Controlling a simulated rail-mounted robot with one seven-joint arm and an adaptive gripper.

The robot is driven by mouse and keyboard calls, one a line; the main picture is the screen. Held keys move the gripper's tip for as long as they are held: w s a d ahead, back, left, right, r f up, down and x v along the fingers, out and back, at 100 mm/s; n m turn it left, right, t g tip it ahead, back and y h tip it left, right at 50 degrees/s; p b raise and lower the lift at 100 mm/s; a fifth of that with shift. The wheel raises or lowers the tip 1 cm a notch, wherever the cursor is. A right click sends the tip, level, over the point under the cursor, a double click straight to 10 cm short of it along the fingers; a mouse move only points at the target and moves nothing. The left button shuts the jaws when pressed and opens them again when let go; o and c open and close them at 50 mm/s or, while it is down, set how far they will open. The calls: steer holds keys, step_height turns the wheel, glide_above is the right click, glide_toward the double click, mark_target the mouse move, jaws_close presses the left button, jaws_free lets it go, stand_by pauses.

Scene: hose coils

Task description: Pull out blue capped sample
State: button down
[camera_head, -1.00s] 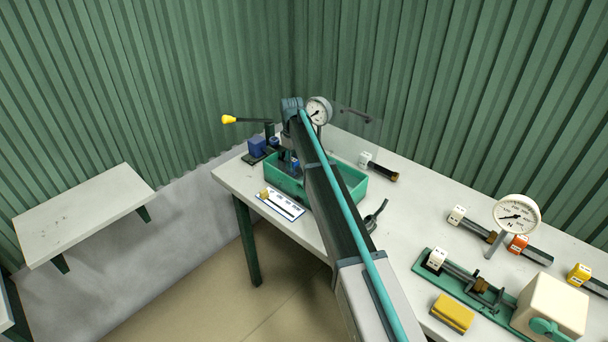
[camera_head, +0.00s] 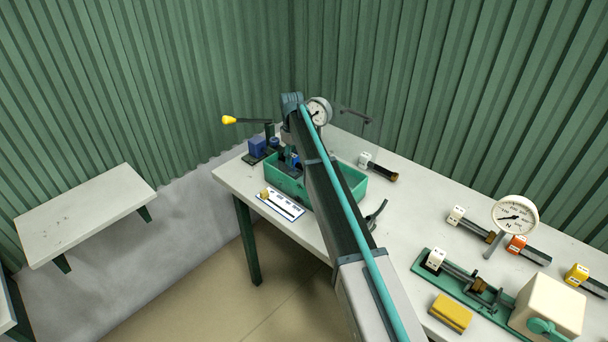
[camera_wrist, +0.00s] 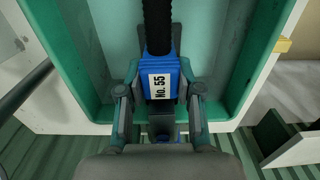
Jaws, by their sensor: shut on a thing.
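The blue capped sample (camera_wrist: 158,78) is a black ribbed hose (camera_wrist: 157,25) with a blue block-shaped cap. Its white label reads "No. 55". My gripper (camera_wrist: 159,92) is shut on the blue cap, one finger on each side, over the green tray (camera_wrist: 90,85). The black hose runs toward the top of the wrist view, and its far end is out of frame. In the head view my gripper (camera_head: 290,162) is at the left part of the green tray (camera_head: 352,197). My arm hides much of the tray there.
A blue block on a dark stand (camera_head: 257,146) and a yellow-knobbed lever (camera_head: 229,120) stand left of the tray. A dial gauge (camera_head: 319,111) is behind my arm. A white-capped hose (camera_head: 378,168) lies right of the tray. A white card (camera_head: 281,206) lies in front.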

steer(key=shift+r+p, duration=1.15)
steer(key=shift+r, duration=1.9)
steer(key=shift+d, duration=0.1)
